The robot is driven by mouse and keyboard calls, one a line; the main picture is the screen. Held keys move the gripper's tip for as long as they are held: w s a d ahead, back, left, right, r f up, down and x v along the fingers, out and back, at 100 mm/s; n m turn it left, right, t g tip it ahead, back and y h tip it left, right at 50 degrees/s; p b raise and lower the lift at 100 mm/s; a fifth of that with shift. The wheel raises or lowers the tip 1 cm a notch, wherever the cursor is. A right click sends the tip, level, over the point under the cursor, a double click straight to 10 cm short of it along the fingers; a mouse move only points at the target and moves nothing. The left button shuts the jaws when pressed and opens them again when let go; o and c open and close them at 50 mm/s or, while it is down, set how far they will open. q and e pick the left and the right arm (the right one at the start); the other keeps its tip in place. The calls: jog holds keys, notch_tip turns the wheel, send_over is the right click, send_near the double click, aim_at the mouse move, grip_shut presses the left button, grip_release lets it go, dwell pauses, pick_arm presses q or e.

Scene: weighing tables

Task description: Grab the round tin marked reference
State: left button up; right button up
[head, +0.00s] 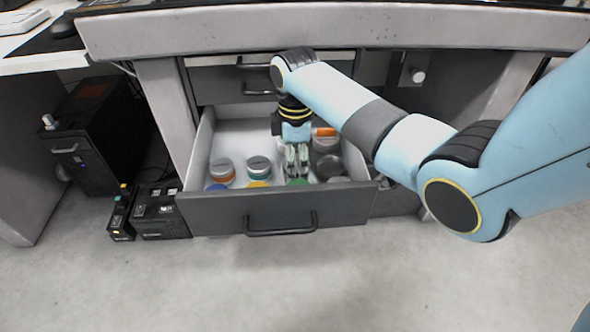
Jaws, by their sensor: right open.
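Several round tins sit in an open drawer (305,210) under the bench. At the left is a grey-lidded tin with an orange band (222,171), and beside it a grey-lidded tin with a teal band (259,168). Blue, yellow (258,184) and green (298,183) round tops show along the drawer's front. A grey tin (330,167) and an orange-marked one (325,132) are at the right. No label is readable, so I cannot tell which is marked reference. My right gripper (297,170) points down into the drawer, open, just behind the green top. My left gripper is out of view.
The bench edge (330,30) runs above the drawer, with a closed drawer (225,86) behind. A black computer case (95,135) and small black devices (160,212) stand on the floor at left. The floor in front is clear.

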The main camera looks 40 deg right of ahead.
jog(key=c, duration=0.9)
jog(key=shift+r, duration=0.1)
jog(key=shift+c, duration=0.2)
